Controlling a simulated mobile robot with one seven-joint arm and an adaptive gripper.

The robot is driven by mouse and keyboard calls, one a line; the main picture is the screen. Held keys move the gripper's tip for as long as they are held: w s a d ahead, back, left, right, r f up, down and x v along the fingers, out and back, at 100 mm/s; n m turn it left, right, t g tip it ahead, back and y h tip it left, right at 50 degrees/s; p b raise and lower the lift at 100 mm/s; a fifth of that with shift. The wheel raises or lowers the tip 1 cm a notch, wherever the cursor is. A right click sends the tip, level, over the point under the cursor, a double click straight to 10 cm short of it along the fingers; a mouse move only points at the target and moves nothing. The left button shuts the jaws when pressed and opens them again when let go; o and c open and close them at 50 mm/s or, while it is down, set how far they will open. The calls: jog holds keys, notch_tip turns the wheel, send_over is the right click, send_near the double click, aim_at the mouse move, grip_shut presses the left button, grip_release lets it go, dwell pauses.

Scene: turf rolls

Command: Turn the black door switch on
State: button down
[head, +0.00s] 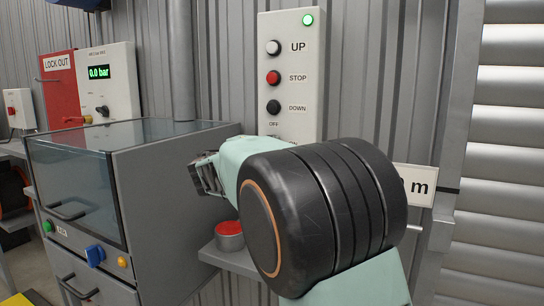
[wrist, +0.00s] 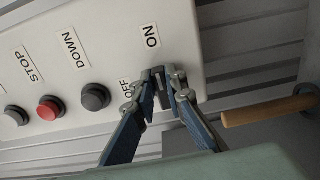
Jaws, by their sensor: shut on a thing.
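The grey control panel (head: 290,90) is on the corrugated wall in the head view. It has buttons labelled UP, STOP and DOWN, with an OFF label below them. In the wrist view the panel (wrist: 110,40) appears turned on its side. The black door switch (wrist: 158,76) sits between the OFF and ON labels. My gripper (wrist: 160,92) is shut on the switch, one finger on each side. The fingers partly cover it, so I cannot tell which way it is set.
A green lamp (head: 308,20) is lit at the panel's top. A grey cabinet (head: 180,180) with a clear cover stands left. A red-topped round item (head: 229,234) sits on a small shelf below the panel. A wooden-coloured bar (wrist: 268,111) lies right of my fingers in the wrist view.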

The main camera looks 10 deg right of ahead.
dwell(0.4)
jog(key=c, duration=2)
grip_release()
jog(key=shift+o, duration=0.2)
jog(key=v, duration=1.2)
